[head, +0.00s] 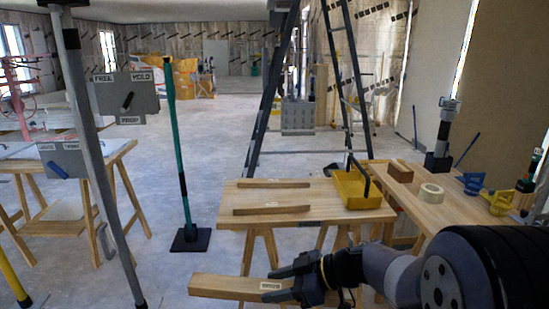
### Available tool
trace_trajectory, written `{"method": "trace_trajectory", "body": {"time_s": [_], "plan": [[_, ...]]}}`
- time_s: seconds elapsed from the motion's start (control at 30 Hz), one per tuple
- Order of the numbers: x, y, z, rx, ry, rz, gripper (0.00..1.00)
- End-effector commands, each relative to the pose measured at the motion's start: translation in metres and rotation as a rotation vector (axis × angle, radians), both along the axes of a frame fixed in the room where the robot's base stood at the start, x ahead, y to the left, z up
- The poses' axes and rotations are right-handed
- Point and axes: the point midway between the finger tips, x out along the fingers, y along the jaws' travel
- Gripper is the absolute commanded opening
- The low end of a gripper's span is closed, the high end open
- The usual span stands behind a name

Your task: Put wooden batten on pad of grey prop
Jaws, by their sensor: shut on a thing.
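A pale wooden batten (222,286) with a small white label lies level in my gripper (287,284) at the bottom middle. My dark gripper is shut on its right end, and the batten sticks out to the left. The grey prop (92,155) is a slim, slightly leaning pole at the left, apart from the batten. A dark piece (62,3) shows at its top, cut by the picture edge; I cannot tell its full shape. Grey panels lettered FREE, HOLD (131,92) and LOOSE, TIGHT (68,158) appear beside the pole.
A green prop (176,135) stands on a black foot. A stepladder (270,90) stands behind. A trestle (125,160) is at left.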

Motion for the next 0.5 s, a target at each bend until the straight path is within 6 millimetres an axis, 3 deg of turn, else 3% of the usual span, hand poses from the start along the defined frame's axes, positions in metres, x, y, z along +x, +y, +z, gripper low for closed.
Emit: {"method": "trace_trajectory", "body": {"time_s": [0.27, 0.5], "plan": [[0.033, -0.011, -0.003, 0.001, 0.002, -0.192, 0.15], [0.070, -0.041, -0.015, 0.001, 0.003, -0.457, 0.15]]}}
